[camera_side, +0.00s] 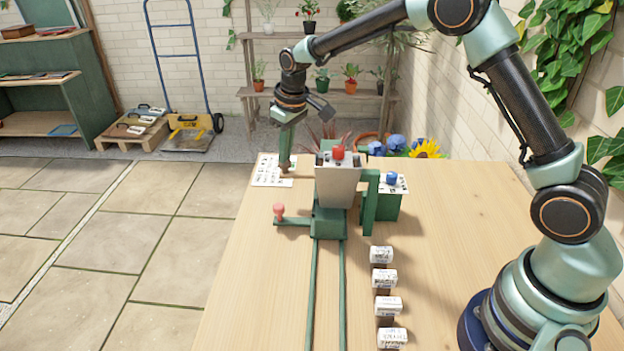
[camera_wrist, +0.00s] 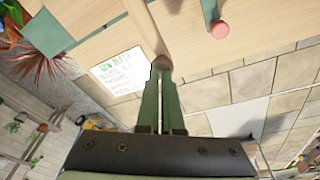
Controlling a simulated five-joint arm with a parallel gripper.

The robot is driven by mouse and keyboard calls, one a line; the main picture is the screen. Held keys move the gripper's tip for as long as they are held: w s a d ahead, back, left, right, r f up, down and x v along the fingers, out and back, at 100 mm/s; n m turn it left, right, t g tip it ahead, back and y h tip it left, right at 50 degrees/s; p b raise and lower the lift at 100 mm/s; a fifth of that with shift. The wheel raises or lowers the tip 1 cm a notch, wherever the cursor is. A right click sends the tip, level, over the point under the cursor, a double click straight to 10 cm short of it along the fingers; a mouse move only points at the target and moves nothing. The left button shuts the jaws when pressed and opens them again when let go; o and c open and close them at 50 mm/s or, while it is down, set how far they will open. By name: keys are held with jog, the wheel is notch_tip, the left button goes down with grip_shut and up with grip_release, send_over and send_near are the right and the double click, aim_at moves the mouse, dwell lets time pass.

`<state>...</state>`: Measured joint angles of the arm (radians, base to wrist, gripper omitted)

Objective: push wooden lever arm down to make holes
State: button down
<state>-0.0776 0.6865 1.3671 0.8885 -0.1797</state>
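The wooden lever arm (camera_wrist: 146,28) runs from the top of the wrist view to a rounded end at my fingertips. In the side view, only its brown rounded end (camera_side: 284,168) shows, left of the green press (camera_side: 328,222). My gripper (camera_side: 285,158) points down there from above. In the wrist view, my gripper's green fingers (camera_wrist: 162,72) are together, their tips at the lever's end. They seem to touch it, but I cannot tell for certain. The press has a grey-white housing (camera_side: 337,187) with a red button (camera_side: 338,152). The holes are not visible.
A pink-red knob (camera_side: 279,210) sticks out left of the press. A printed sheet (camera_side: 268,181) lies behind. A green box (camera_side: 388,208) with a blue button stands to the right. Several white-labelled blocks (camera_side: 384,278) line the table beside two green rails (camera_side: 313,285). The table's left front is clear.

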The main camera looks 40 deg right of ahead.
jog(key=shift+s+f, duration=0.1)
jog(key=shift+f, duration=0.55)
notch_tip(320, 180, up, 14)
jog(key=shift+r, duration=0.2)
dwell(0.7)
jog(key=s+d+r+m+t, duration=0.1)
jog(key=s+r, duration=0.2)
jog(key=s, duration=0.3)
jog(key=s+d+r+t, duration=0.1)
jog(key=s+d+r, duration=0.1)
jog(key=s, duration=0.4)
jog(key=s+f+m, duration=0.1)
jog(key=s+f, duration=0.1)
jog(key=s, duration=0.4)
jog(key=s+d+f+m+t, duration=0.1)
jog(key=s+f, duration=0.2)
jog(key=s, duration=0.4)
jog(key=shift+s, duration=0.25)
